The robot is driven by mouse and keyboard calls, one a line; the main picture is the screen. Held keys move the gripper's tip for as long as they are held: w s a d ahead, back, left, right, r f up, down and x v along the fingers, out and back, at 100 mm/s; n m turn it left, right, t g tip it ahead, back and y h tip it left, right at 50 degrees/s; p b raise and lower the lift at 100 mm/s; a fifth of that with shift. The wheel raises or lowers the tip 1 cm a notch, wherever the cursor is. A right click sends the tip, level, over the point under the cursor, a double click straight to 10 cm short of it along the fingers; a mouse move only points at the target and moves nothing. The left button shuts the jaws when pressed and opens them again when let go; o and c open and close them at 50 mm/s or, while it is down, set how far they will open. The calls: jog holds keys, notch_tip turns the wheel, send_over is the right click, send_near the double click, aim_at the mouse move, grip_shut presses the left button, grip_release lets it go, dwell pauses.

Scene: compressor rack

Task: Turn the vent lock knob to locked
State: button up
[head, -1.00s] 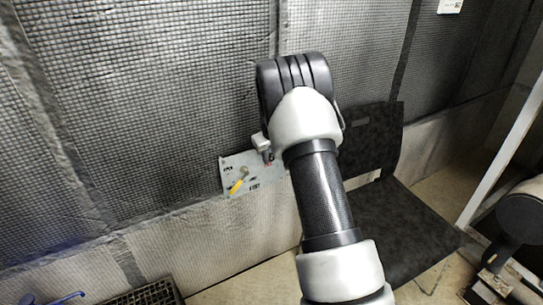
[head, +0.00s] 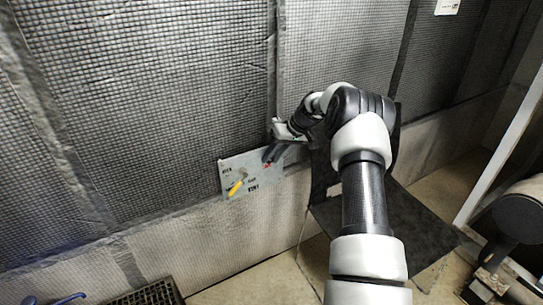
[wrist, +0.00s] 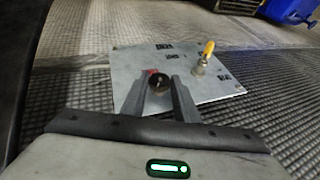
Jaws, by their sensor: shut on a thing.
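A grey metal panel (head: 262,184) is on the wall in the head view. It also fills the upper middle of the wrist view (wrist: 213,90). The vent lock knob (wrist: 158,83) is dark and round, with a red mark beside it on the panel. My gripper (wrist: 159,78) has one finger on each side of the knob and is shut on it. In the head view my gripper (head: 270,154) reaches the panel's upper right part from the right and hides the knob. I cannot read the knob's setting.
A yellow-handled valve (head: 236,187) sits on the same panel, left of my gripper in the head view; it also shows in the wrist view (wrist: 205,57). A dark chair-like seat (head: 398,215) stands behind my arm. A floor grate (head: 150,295) lies at lower left.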

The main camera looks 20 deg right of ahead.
jog(key=y, duration=0.1)
jog(key=y+b, duration=0.1)
jog(key=shift+w+d+f+m+y, duration=0.1)
jog(key=shift+d+f+m+y, duration=0.2)
jog(key=shift+f, duration=0.1)
jog(key=shift+g+y+b, duration=0.3)
jog(key=shift+y+b, duration=0.7)
jog(key=shift+b, duration=0.25)
jog(key=shift+r+m+y+b, duration=0.1)
jog(key=shift+m+y+b, duration=0.2)
jog(key=shift+y+b, duration=0.1)
jog(key=o, duration=1.1)
jog(key=shift+c, duration=0.2)
notch_tip(320, 180, up, 10)
jog(key=p, duration=0.3)
